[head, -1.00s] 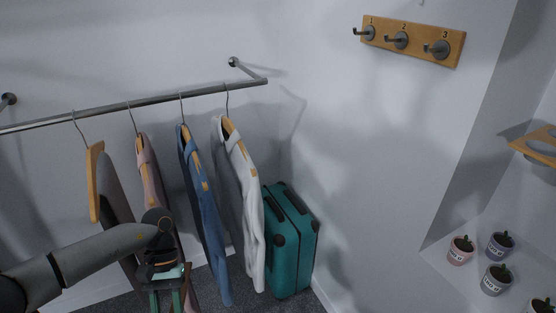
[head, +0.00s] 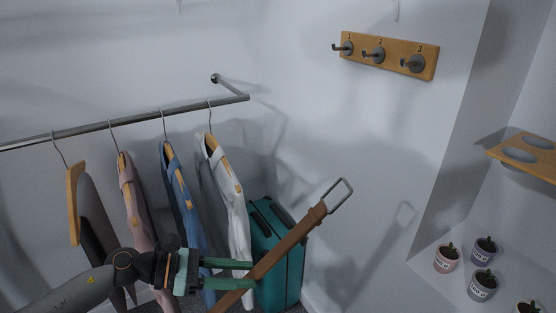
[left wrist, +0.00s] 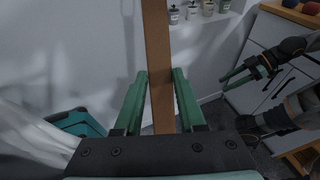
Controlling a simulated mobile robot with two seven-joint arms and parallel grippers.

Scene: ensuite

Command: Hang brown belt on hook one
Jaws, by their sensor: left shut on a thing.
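The brown belt (head: 290,241) slants up to the right in the head view, its metal buckle at the top end. My left gripper (head: 249,274) is shut on the belt below the buckle. In the left wrist view the belt (left wrist: 157,60) runs between the green fingers. Hook one (head: 345,47) is the leftmost hook on the wooden board (head: 396,65) on the wall, above and right of the buckle and apart from it. My right gripper (left wrist: 238,77) shows only at the right of the left wrist view, its fingers apart and empty.
A rail (head: 100,126) at left carries several garments on hangers, close behind my left arm. A teal suitcase (head: 293,268) stands behind the belt. Potted plants (head: 447,259) sit on a ledge at right, below a wooden shelf (head: 510,153). The wall under the hooks is clear.

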